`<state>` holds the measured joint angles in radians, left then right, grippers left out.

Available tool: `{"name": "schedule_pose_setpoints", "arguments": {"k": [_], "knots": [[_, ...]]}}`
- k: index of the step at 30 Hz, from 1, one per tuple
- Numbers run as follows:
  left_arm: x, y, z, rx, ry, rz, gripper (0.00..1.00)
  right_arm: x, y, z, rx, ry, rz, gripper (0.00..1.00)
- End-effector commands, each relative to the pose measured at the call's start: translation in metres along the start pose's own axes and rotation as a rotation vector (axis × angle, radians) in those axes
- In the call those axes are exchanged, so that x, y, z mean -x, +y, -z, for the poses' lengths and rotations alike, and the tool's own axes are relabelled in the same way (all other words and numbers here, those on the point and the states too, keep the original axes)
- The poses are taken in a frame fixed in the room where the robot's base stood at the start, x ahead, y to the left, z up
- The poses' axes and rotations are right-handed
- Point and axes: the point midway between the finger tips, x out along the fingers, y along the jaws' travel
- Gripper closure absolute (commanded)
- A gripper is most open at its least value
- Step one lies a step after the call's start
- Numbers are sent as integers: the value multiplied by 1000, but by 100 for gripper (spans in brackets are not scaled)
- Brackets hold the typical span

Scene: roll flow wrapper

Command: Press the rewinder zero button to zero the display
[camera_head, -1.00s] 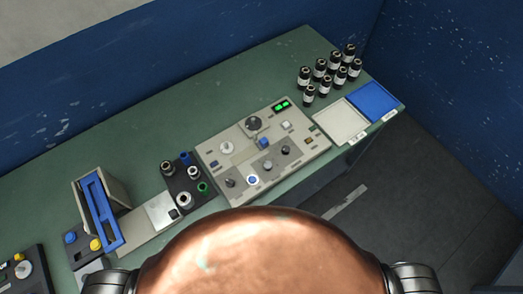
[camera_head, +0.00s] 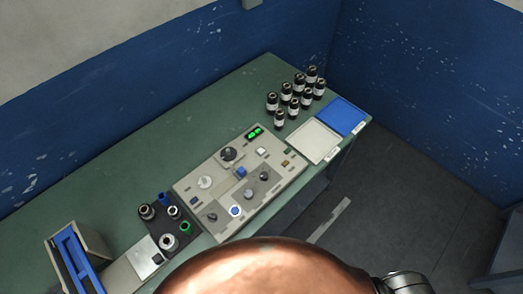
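The grey rewinder panel (camera_head: 213,226) lies on the green table, in the middle of the head view. Its small display (camera_head: 254,132) glows green at the far edge; its digits are too small to read. A whitish square button (camera_head: 261,151) sits just below the display, and a blue part (camera_head: 240,172) is near the panel's middle. A blue-and-white round button (camera_head: 235,211) is at the near edge. I cannot tell which is the zero button. Several dark and light knobs are also on the panel. Neither gripper is in view.
Several dark bottles (camera_head: 279,119) stand behind a white tray (camera_head: 308,143) and a blue tray (camera_head: 348,112). Left of the panel is a dark holder with several round parts, then a blue-and-grey device (camera_head: 74,262). The green table (camera_head: 110,190) has bare room behind them.

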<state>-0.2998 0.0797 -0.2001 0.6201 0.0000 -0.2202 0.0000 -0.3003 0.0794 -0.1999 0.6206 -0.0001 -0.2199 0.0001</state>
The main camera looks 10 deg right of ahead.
Motion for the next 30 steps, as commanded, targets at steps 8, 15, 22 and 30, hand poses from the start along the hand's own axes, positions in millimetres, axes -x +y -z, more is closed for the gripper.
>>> {"name": "schedule_pose_setpoints", "arguments": {"k": [8, 15, 22, 30], "knots": [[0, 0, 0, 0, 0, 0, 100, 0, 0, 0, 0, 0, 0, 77], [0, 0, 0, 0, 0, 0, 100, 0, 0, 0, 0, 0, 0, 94], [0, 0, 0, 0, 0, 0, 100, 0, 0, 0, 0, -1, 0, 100], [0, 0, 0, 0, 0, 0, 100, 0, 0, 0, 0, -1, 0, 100]]}}
